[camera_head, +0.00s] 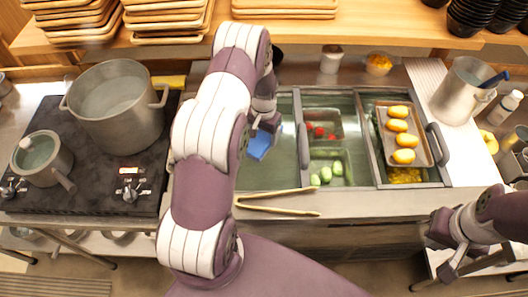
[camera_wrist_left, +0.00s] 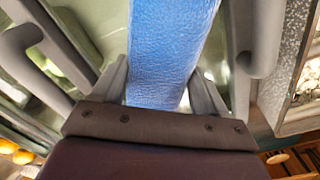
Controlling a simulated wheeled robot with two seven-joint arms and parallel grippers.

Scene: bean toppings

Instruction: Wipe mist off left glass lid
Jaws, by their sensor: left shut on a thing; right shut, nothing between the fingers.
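The left glass lid (camera_head: 280,170) covers the left part of the counter unit, with a grey handle (camera_head: 303,140) along its right side. My left gripper (camera_head: 264,128) is shut on a blue sponge (camera_head: 260,146), held over the lid. In the left wrist view the sponge (camera_wrist_left: 172,45) sits between both fingers of the gripper (camera_wrist_left: 163,95). I cannot tell whether the sponge touches the glass. My left arm hides part of the lid's left side. My right gripper (camera_head: 447,262) is shut and empty at the lower right, in front of the counter.
Tongs (camera_head: 278,200) lie on the counter's front edge. Bins of red and green toppings (camera_head: 325,172) show right of the handle. A tray (camera_head: 425,150) of yellow items rests further right. A large pot (camera_head: 115,108) and a small lidded pot (camera_head: 42,160) stand on the stove.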

